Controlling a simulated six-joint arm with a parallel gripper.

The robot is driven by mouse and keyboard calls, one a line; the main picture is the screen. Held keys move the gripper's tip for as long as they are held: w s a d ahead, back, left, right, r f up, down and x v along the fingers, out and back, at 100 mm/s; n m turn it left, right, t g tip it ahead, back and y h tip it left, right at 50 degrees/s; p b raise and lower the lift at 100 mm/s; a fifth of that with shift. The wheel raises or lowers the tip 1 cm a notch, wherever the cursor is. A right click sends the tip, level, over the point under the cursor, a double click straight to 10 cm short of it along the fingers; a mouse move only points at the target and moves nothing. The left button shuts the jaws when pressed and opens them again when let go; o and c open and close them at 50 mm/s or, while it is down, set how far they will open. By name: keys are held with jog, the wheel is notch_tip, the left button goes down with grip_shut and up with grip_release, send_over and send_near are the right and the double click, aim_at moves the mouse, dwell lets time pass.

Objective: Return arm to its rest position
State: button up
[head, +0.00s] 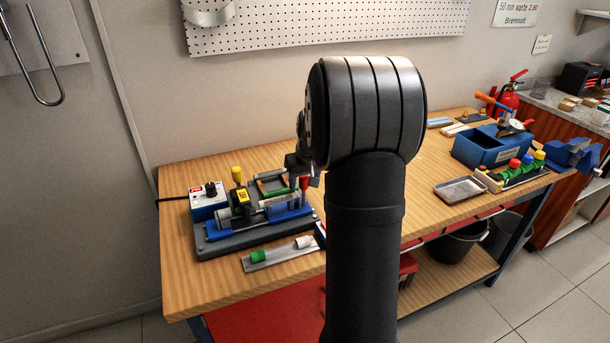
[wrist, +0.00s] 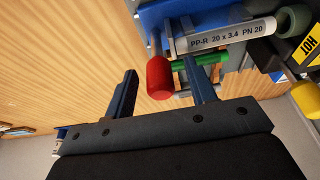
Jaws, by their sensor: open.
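My gripper (wrist: 160,72) is open in the wrist view, its two dark fingers apart. A lever with a red grip (wrist: 159,78) shows by the fingertips; I cannot tell whether they touch it. A grey pipe marked PP-R 20 x 3.4 PN 20 (wrist: 226,37) lies just beyond, with a green bar (wrist: 200,60) beside it. In the head view my gripper (head: 303,172) is small and partly hidden by my arm. It is over the right end of the bench machine (head: 215,239), near the red grip (head: 303,183). No held object is visible.
The wooden workbench (head: 190,292) also bears a grey rack (head: 283,255) with green and white cylinders in front of the machine. To the right are a metal tray (head: 459,190), a blue bin (head: 487,148) and a blue vise (head: 572,153). My arm hides the bench middle.

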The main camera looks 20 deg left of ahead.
jog(key=shift+f, duration=0.25)
jog(key=shift+c, duration=0.4)
jog(key=c, duration=0.8)
jog(key=shift+o, duration=0.2)
jog(key=shift+a, duration=0.2)
jog(key=shift+s+a, duration=1)
jog(key=shift+s, duration=0.05)
jog(key=shift+o, duration=0.2)
